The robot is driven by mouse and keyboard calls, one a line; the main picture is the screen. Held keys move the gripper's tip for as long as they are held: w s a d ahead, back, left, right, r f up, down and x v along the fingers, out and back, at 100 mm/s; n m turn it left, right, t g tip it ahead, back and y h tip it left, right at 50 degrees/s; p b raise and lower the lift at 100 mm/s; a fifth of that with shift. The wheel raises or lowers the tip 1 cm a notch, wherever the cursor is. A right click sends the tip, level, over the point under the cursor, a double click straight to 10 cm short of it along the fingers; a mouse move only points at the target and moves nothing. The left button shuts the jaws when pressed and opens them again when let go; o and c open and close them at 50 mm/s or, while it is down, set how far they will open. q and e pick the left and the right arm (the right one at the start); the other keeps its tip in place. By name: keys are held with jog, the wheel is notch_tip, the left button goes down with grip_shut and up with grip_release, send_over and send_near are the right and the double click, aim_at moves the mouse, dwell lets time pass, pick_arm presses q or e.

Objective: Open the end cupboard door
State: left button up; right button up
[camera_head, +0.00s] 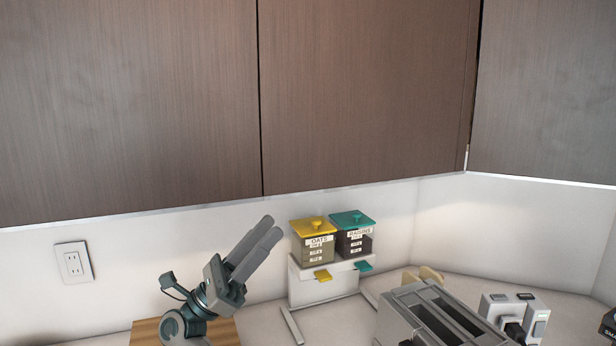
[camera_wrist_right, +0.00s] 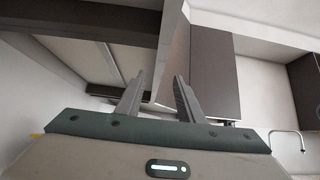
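Wood-brown wall cupboard doors fill the top of the head view: a left door (camera_head: 120,100), a middle door (camera_head: 365,90) and a right door (camera_head: 545,90) past the corner. All look closed, and no handles show. I cannot tell which one is the end door. My right gripper (camera_head: 273,227) is below the left and middle doors, its fingers pointing up and right. In the right wrist view its two fingers (camera_wrist_right: 160,78) stand apart with nothing held between them. A dark cupboard panel (camera_wrist_right: 212,75) shows beyond them. My left gripper is not seen.
On the counter behind stand containers with a yellow lid (camera_head: 315,227) and a teal lid (camera_head: 352,220) on a white stand. A grey slotted appliance (camera_head: 430,312) and a smaller pale one (camera_head: 515,312) are at right. A wooden board (camera_head: 150,333) lies near my gripper.

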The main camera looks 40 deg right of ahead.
aim_at(301, 195)
jog(key=p+x, duration=0.5)
jog(key=x, duration=0.5)
jog(key=shift+d+r+p, duration=0.15)
jog(key=shift+r+p, duration=0.1)
jog(key=shift+p, duration=0.1)
jog(key=shift+p+x, duration=0.5)
jog(key=shift+x, duration=0.45)
jog(key=shift+d, duration=0.1)
grip_shut()
